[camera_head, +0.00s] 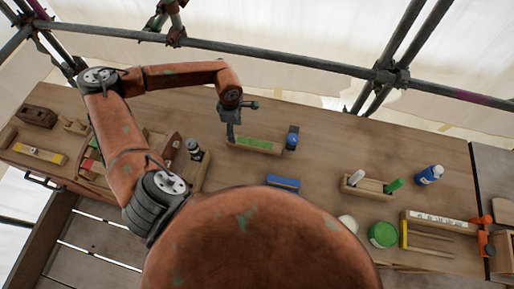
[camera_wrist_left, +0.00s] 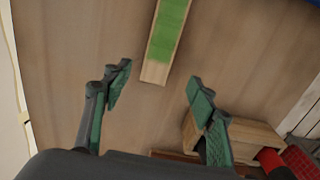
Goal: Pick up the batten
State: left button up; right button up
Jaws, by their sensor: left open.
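The batten (camera_head: 256,144) appears to be the pale wooden strip with a green top face, lying on the workbench beyond my arm. In the left wrist view the batten (camera_wrist_left: 168,32) runs down from the top edge, and its bare wooden end sits just ahead of the space between my fingertips. My left gripper (camera_head: 231,132) is at the batten's left end in the head view. In the wrist view the left gripper (camera_wrist_left: 160,84) is open, its green-padded fingers apart with nothing between them. Whether it touches the batten I cannot tell. My right gripper is out of view.
A blue bottle (camera_head: 292,138) stands at the batten's right end. A blue block (camera_head: 283,183) lies nearer me. A dark-and-white bottle (camera_head: 194,149) and wooden trays are at left. A caddy (camera_head: 352,189), green tin (camera_head: 383,235) and orange clamp (camera_head: 484,236) are at right.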

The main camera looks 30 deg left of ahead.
aim_at(239, 139)
pick_arm(q)
jog(key=shift+f, duration=1.6)
jog(key=f, duration=0.5)
jog(key=shift+w+d+f, duration=0.3)
jog(key=shift+c, duration=0.3)
jog(key=c, duration=1.3)
jog(key=shift+r, duration=0.1)
